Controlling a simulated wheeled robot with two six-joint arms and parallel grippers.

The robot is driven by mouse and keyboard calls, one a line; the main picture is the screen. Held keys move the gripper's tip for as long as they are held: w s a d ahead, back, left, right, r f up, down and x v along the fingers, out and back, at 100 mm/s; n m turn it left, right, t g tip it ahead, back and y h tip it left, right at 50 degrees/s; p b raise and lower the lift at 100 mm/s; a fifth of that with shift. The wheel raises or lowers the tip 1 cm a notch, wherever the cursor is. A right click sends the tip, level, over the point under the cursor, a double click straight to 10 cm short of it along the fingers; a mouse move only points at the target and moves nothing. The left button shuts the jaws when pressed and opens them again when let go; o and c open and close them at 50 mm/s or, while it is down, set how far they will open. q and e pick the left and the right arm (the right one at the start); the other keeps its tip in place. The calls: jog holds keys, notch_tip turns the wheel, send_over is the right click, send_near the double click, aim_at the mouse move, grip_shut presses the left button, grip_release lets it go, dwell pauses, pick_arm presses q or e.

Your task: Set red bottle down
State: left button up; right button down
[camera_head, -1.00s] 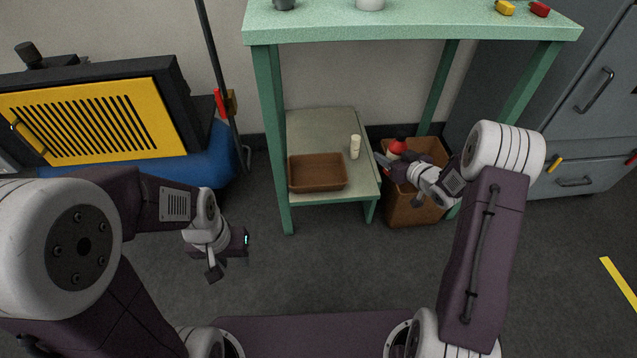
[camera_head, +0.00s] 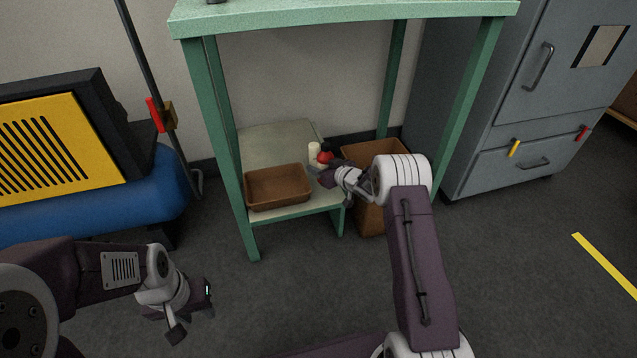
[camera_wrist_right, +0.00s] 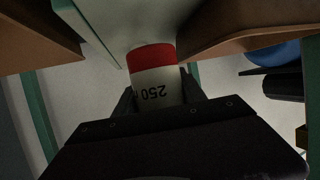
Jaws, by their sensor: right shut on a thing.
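The red bottle (camera_head: 325,157) shows as a small red top at the tip of my right gripper (camera_head: 325,172), over the right part of the low shelf (camera_head: 275,143). In the right wrist view the bottle (camera_wrist_right: 153,72) has a red end and a white label reading "250", and sits between the two dark fingers, which are shut on it. Whether its base touches the shelf is hidden. A cream bottle (camera_head: 314,152) stands just left of it. My left gripper (camera_head: 190,312) is low at the left, away from the shelf; its finger gap is unclear.
A brown tray (camera_head: 278,188) lies on the shelf's front left. A brown bin (camera_head: 371,215) stands on the floor right of the shelf, partly behind my right arm. Green table legs (camera_head: 222,150) frame the space. A grey cabinet (camera_head: 490,150) is at the right.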

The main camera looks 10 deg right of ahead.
jog(key=shift+w, duration=0.2)
notch_tip(320, 180, down, 4)
jog(key=b, duration=0.4)
jog(key=shift+f, duration=0.25)
jog(key=shift+r, duration=0.3)
jog(key=shift+f, duration=0.2)
jog(key=c, duration=0.9)
grip_release()
jog(key=shift+c, duration=0.2)
